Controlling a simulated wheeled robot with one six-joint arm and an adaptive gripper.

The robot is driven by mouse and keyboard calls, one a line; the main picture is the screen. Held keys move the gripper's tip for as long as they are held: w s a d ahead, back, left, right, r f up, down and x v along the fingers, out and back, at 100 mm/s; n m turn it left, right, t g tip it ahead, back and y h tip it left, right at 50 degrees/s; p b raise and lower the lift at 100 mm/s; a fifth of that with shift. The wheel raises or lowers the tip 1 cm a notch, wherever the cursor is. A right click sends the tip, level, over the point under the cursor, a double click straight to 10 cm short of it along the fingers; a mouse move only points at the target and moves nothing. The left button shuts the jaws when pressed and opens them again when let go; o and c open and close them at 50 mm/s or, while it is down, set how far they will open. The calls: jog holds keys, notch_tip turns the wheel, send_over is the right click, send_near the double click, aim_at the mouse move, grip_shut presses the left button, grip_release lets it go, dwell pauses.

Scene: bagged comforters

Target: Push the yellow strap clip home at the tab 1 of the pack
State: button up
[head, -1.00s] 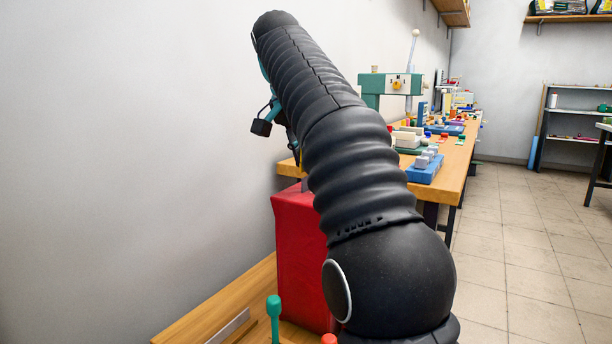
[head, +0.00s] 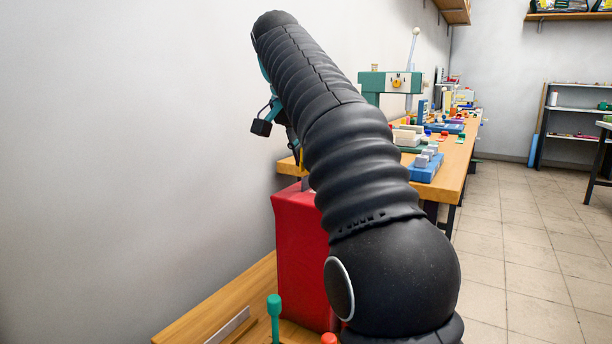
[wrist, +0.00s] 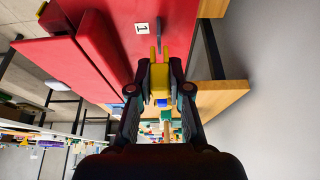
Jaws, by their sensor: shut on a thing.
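The red pack (head: 302,265) stands on a wooden surface in the head view, partly hidden behind my arm. In the wrist view its red face (wrist: 190,20) fills the top and carries a white label marked 1 (wrist: 142,28). A thin grey tab (wrist: 159,35) shows beside the label. My gripper (wrist: 160,90) is shut on the yellow strap clip (wrist: 159,77), with one finger on each side. The clip's two prongs point at the pack, close to the tab's end. I cannot tell whether they touch it. In the head view my arm hides most of the gripper.
A wooden bench (head: 455,170) with several coloured parts and a teal press (head: 390,82) runs behind the pack. A plain wall is at the left. A green-topped peg (head: 274,306) and a red knob (head: 329,339) stand in front. Open tiled floor lies right.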

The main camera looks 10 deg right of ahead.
jog(key=shift+f+b, duration=0.95)
jog(key=shift+f, duration=0.4)
dwell(0.9)
jog(key=o, duration=1.5)
jog(key=p+v, duration=0.6)
jog(key=v, duration=0.1)
jog(key=shift+w+d+r, duration=0.1)
jog(key=shift+w+d, duration=0.15)
dwell(0.7)
jog(key=shift+r, duration=0.1)
